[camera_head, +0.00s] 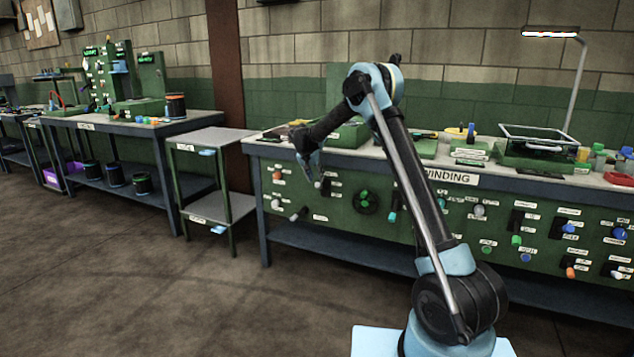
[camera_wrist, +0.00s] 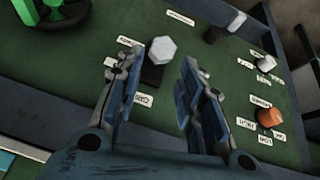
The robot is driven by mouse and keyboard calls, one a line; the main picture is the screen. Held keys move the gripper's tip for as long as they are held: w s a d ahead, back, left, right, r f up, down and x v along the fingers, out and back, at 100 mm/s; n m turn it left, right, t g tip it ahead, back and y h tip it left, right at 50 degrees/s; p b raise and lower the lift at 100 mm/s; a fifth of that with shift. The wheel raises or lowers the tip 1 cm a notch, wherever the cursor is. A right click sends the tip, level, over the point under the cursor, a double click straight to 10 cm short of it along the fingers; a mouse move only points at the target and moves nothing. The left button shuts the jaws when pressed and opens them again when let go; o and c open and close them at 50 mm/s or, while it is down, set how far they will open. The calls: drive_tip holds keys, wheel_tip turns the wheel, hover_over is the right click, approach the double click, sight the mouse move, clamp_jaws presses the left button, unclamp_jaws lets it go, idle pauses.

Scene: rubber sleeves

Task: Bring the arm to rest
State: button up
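My gripper (camera_head: 314,177) hangs at the end of my bent arm, in front of the left part of the winding bench. In the wrist view my gripper (camera_wrist: 155,95) has its two fingers apart, with nothing held between them. Beyond the fingers is the green front panel (camera_wrist: 215,55) of the bench. A white hexagonal knob (camera_wrist: 162,50) on that panel shows between the fingers, near the left one. I cannot tell how far the fingertips are from it.
The winding bench (camera_head: 450,179) carries knobs, labels and a glass-topped box (camera_head: 545,140). A lamp (camera_head: 550,32) stands at the right. A small two-shelf stand (camera_head: 210,138) and another workbench (camera_head: 140,127) are to the left. The floor (camera_head: 130,280) at front left is clear.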

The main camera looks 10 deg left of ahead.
idle(0.6)
drive_tip(key=s+d+r+g, duration=0.1)
drive_tip(key=s+d+r, duration=0.7)
drive_tip(key=d, duration=0.4)
drive_tip(key=s+d+r, duration=0.6)
drive_tip(key=s+d, duration=0.3)
drive_tip(key=d, duration=0.2)
drive_tip(key=s+d+n+g, duration=0.1)
drive_tip(key=s+d, duration=0.5)
drive_tip(key=s, duration=0.3)
drive_tip(key=s+d, duration=0.6)
drive_tip(key=s, duration=0.3)
drive_tip(key=s+d+f, duration=0.2)
drive_tip(key=s+f, duration=0.2)
drive_tip(key=s, duration=0.4)
drive_tip(key=s+d+f+y, duration=0.1)
drive_tip(key=s+d+f, duration=0.1)
drive_tip(key=s+f, duration=0.3)
drive_tip(key=s+d+f+g+y, duration=0.1)
drive_tip(key=s+f, duration=0.3)
drive_tip(key=s, duration=0.9)
drive_tip(key=shift+s+d+f+n, duration=0.15)
drive_tip(key=shift+d+f+n, duration=0.25)
drive_tip(key=shift+d, duration=0.3)
drive_tip(key=shift+w+f, duration=0.15)
drive_tip(key=shift+w, duration=0.25)
